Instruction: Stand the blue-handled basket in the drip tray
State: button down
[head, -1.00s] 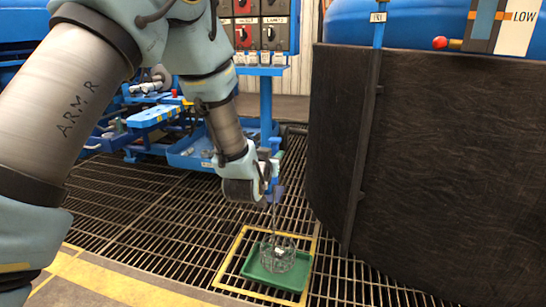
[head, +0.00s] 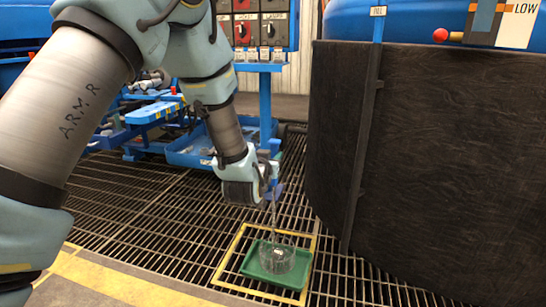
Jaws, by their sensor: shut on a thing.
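The green drip tray (head: 287,283) lies on the floor grating inside a yellow square outline. The wire basket (head: 277,259) is over the tray with its thin upright handle (head: 273,215) rising to my gripper (head: 272,188). The basket looks upright; I cannot tell whether its bottom touches the tray. My gripper is shut on the blue top of the handle, directly above the tray. The fingertips are small and partly hidden by the wrist.
A tall dark curved wall (head: 440,170) stands close on the right. A blue cart (head: 190,150) and a control panel (head: 257,25) with red and black switches are behind my arm. The grating (head: 120,205) left of the tray is clear.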

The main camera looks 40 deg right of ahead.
jog(key=shift+f+b, duration=0.75)
jog(key=shift+f, duration=0.15)
jog(key=shift+f+b, duration=0.45)
jog(key=shift+f, duration=0.15)
dwell(0.3)
jog(key=c, duration=0.6)
grip_release()
jog(key=shift+c, duration=0.2)
jog(key=shift+o, duration=0.6)
jog(key=shift+f, duration=0.25)
jog(key=o, duration=0.5)
jog(key=shift+r, duration=0.1)
jog(key=shift+v, duration=5.55)
